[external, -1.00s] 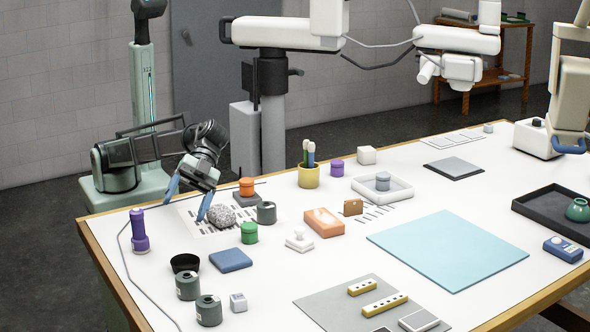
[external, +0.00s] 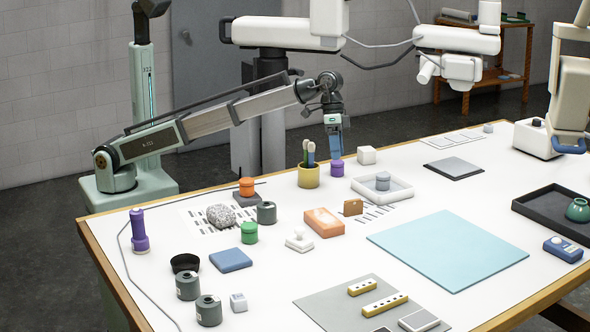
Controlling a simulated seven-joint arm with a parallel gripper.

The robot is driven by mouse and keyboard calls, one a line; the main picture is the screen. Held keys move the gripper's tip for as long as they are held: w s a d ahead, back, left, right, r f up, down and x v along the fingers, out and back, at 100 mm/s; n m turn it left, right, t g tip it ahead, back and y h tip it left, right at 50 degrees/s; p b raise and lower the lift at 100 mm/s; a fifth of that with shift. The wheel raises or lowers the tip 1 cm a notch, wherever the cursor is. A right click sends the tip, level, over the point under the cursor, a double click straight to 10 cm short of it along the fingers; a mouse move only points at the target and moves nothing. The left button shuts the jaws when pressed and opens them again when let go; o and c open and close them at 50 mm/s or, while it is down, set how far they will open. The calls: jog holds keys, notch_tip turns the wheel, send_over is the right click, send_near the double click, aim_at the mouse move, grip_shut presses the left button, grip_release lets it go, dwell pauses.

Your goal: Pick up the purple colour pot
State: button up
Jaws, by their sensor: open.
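The purple colour pot (external: 337,169) is a small lidded cylinder standing upright on the white table, just right of the yellow brush cup. My gripper (external: 334,153) has blue fingers pointing down and is right above the pot, its tips close to the lid. From this side the fingers overlap, and I cannot tell whether they touch the pot. The gripper is open. An orange pot (external: 247,187) stands on a dark block and a green pot (external: 249,232) stands nearer the front.
The yellow cup (external: 309,176) with brushes stands close on the left. A white block (external: 366,155) and a white tray (external: 401,188) with a grey pot are close on the right. A purple torch-like object (external: 139,231) stands at the left. The light blue mat (external: 447,249) is bare.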

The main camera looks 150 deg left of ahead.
jog(key=s+a+n+g, duration=0.3)
jog(key=s+a+n, duration=0.2)
jog(key=s+a, duration=1.15)
send_over(339, 161)
jog(key=shift+y, duration=0.3)
jog(key=f, duration=0.8)
jog(key=shift+w, duration=0.2)
jog(key=shift+s+d+f, duration=0.1)
jog(key=shift+d+f, duration=0.05)
jog(key=shift+f, duration=1.1)
jog(key=shift+d+f, duration=0.1)
jog(key=shift+f, duration=1.15)
jog(key=c, duration=1.2)
jog(key=shift+o, duration=0.2)
jog(key=shift+r, duration=0.1)
